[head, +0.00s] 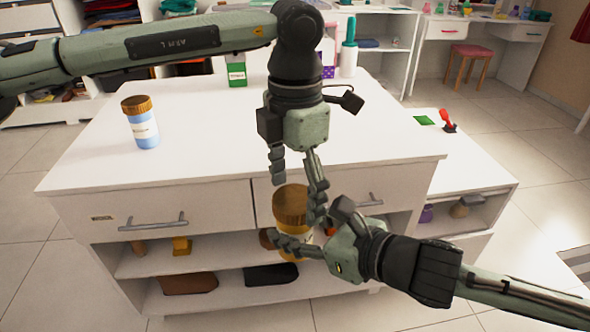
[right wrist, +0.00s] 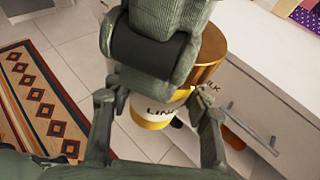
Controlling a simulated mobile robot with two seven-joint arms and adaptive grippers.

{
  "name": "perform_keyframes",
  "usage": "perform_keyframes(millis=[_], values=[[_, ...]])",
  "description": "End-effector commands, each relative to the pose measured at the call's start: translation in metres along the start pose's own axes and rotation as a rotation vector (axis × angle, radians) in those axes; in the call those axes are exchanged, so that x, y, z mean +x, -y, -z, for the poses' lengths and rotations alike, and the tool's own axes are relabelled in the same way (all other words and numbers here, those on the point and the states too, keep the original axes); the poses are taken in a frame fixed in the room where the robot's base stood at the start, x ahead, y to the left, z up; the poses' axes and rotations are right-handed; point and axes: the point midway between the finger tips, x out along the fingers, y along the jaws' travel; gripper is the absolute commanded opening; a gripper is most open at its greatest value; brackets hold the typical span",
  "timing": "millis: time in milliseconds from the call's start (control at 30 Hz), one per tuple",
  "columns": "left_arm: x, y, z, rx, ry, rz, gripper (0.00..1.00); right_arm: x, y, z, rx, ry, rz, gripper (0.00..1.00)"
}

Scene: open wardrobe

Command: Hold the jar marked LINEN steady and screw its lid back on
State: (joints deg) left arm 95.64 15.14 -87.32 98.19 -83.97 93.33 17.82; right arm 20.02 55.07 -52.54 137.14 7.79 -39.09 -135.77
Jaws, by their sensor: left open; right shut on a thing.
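The jar marked LINEN (right wrist: 160,112) has a yellow body and a white label. It is in my right gripper (head: 309,228), which is shut on its body in front of the drawer unit. The brown-gold lid (head: 291,206) is at the jar's top; it also shows in the right wrist view (right wrist: 212,48). I cannot tell whether it is screwed tight. My left gripper (head: 298,198) points down from above, open, with its fingers on either side of the lid. Whether they touch it is unclear. In the right wrist view my left gripper hides part of the jar and lid.
A blue jar with a brown lid (head: 143,130) stands on the white island top (head: 190,115). A green container (head: 237,75) and tall bottles (head: 348,55) stand at its back. Drawer handles (head: 152,222) and open shelves are close behind the held jar.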

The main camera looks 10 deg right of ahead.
Motion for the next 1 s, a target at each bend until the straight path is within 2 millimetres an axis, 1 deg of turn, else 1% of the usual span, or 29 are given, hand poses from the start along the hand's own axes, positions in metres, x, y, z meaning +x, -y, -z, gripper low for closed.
perform_keyframes(millis=[133,367,400,800,1000], values=[[0.0072,0.0001,0.0004,0.0,-0.001,0.0,0.79,-0.0001,-0.0001,-0.0007,0.0,0.001,0.0,0.0],[0.0077,0.0,0.0003,0.0,0.0,0.0,0.79,-0.0001,-0.0001,-0.0006,0.0,0.001,0.0,0.0],[0.0076,0.0,0.0003,0.0,0.0,0.0,0.77,-0.0001,-0.0001,-0.0006,0.0,0.001,0.0,0.0],[0.0073,-0.0001,0.0002,0.0,0.0,0.0,0.28,-0.0001,-0.0001,-0.0007,-0.001,0.002,0.0,0.0],[0.0073,-0.0001,0.0002,0.006,0.0,0.0,0.27,-0.0001,-0.0001,-0.0007,0.0,0.002,0.0,0.0]])
